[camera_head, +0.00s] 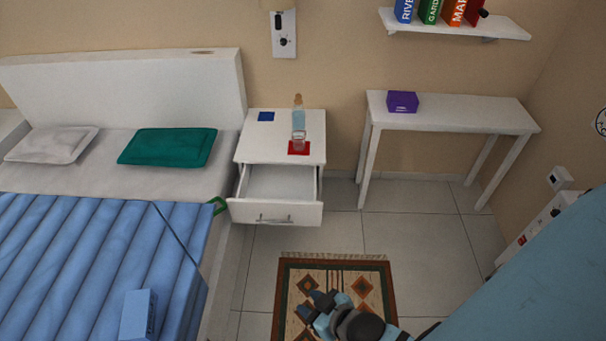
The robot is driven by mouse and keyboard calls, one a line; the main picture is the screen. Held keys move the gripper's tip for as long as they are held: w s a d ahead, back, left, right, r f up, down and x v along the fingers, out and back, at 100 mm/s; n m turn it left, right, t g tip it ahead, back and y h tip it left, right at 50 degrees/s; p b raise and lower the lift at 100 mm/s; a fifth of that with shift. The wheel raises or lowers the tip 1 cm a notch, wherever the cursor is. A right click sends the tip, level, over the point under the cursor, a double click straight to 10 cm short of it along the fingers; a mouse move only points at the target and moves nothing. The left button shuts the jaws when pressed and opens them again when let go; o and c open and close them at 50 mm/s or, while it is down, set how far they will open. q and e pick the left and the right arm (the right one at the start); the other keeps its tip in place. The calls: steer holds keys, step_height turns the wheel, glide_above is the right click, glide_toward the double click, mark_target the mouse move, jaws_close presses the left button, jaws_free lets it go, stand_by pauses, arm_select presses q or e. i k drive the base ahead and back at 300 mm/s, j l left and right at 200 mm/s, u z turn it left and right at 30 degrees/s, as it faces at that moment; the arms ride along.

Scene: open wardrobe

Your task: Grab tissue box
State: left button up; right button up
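A purple box (402,102) sits on the left part of a narrow white side table (460,112) against the back wall. A light blue upright box (138,315) stands on the blue bed cover at the lower left. I cannot tell from their surfaces which one is the tissue box. My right gripper (308,303) is low in the picture, over the patterned rug, apart from both boxes. Its fingers look spread, with nothing between them. My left gripper is not in view.
A white nightstand (255,150) has its drawer (275,212) pulled out. A bottle (298,113), a glass on a red coaster and a blue coaster are on it. The bed (90,245) fills the left. A bookshelf (460,26) hangs above the side table. Tiled floor lies clear before the table.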

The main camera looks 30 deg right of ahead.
mark_target(138, 321)
steer(key=z, duration=0.8)
steer(key=u, duration=1.45)
